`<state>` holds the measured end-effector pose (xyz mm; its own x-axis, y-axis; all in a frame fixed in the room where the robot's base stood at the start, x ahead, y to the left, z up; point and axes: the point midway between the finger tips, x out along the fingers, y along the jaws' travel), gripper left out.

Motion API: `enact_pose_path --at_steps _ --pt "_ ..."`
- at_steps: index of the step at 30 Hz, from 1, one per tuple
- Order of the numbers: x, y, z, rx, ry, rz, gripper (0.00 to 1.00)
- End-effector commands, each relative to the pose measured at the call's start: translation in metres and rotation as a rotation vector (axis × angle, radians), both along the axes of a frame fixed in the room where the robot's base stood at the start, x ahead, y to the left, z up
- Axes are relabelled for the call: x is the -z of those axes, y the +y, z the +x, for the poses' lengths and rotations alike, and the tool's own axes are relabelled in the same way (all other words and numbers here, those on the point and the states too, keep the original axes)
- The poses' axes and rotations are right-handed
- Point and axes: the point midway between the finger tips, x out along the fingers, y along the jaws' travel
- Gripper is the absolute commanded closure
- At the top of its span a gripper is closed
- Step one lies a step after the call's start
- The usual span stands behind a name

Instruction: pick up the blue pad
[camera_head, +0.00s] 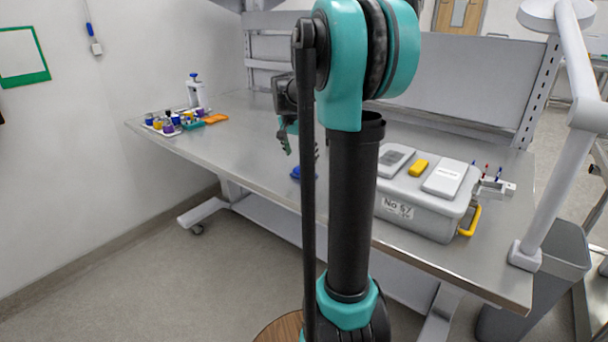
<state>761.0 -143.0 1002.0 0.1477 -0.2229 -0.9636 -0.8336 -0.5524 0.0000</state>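The blue pad (296,173) lies on the metal table near its middle.
A grey lidded box (415,218) with a yellow block (418,167) on top stands to the right. A tray of coloured bottles (166,124), an orange pad (216,118) and a white dispenser (195,92) stand at the left. The metal table (240,150) is clear between.

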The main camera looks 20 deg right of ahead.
Motion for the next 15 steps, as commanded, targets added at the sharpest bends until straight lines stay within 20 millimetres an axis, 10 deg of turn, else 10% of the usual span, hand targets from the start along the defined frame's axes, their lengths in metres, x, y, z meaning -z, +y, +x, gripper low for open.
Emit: enact_pose_path --at_steps 15 --pt "0.047 -0.010 0.002 0.000 0.000 0.000 0.14"
